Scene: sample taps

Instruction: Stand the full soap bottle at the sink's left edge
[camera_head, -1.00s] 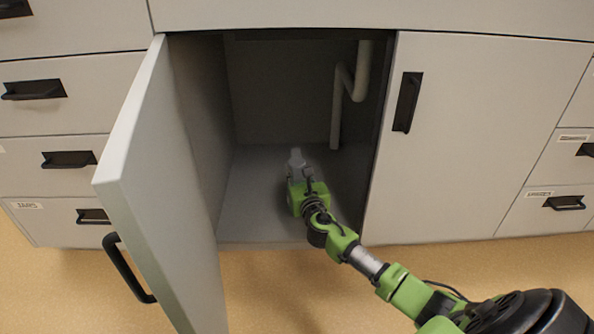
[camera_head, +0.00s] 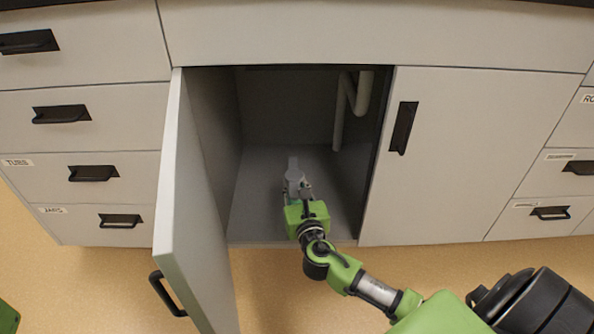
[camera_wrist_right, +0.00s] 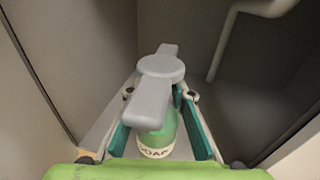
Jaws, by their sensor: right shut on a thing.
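The soap bottle (camera_wrist_right: 157,146) is green with a grey pump top and a white label, partly read as "SOAP". In the right wrist view it is upright between the fingers of my right gripper (camera_wrist_right: 160,118), which is shut on it. In the head view my right gripper (camera_head: 297,190) reaches into the open cabinet near its front edge, and the bottle's grey pump (camera_head: 293,166) shows just beyond it. How full the bottle is cannot be told. The sink is not in view. My left gripper is not in view.
The open cabinet door (camera_head: 190,200) stands to the left of my right arm. A closed door (camera_head: 455,150) is on the right. A pale pipe (camera_head: 341,110) runs down inside the cabinet at the back right. Drawers (camera_head: 80,120) flank both sides.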

